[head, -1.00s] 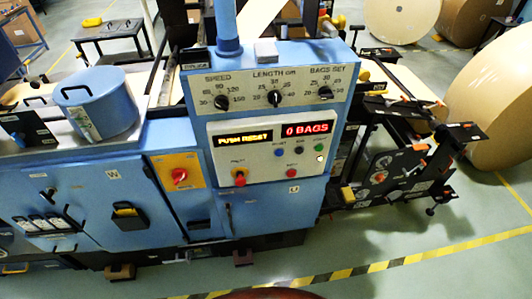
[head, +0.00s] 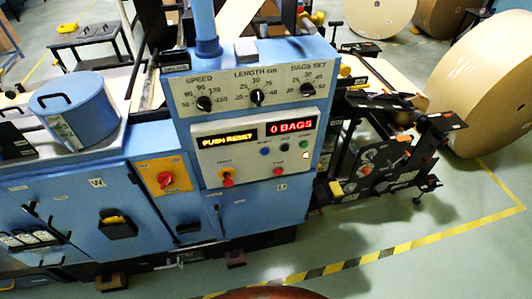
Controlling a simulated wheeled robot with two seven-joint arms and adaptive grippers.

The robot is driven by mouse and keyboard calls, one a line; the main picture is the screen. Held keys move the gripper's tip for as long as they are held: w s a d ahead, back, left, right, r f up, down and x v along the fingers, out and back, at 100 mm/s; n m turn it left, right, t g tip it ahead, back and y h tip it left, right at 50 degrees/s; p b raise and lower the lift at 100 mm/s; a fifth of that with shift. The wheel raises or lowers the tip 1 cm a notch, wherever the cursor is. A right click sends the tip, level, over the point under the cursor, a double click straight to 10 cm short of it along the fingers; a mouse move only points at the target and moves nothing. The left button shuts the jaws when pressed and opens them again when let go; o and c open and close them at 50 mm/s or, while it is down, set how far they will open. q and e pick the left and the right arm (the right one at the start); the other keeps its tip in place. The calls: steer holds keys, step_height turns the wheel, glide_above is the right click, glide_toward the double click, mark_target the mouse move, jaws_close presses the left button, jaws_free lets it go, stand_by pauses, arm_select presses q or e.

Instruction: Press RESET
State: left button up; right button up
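The control panel (head: 240,158) stands upright on a blue machine in the middle of the head view. A small blue button (head: 265,151) sits under the displays, with a tiny label above it that seems to read RESET. A dark button (head: 285,148) and a green button (head: 304,145) are to its right. A red button (head: 278,171) is below. The amber display (head: 230,140) reads PUSH RESET and the red display (head: 292,127) reads 0 BAGS. Neither of my grippers is in view.
Three dials, including the length dial (head: 257,97), sit above the displays. A red knob (head: 227,180) is at the panel's lower left, and a red switch on a yellow plate (head: 166,178) is further left. Yellow-black floor tape (head: 400,247) crosses open floor in front.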

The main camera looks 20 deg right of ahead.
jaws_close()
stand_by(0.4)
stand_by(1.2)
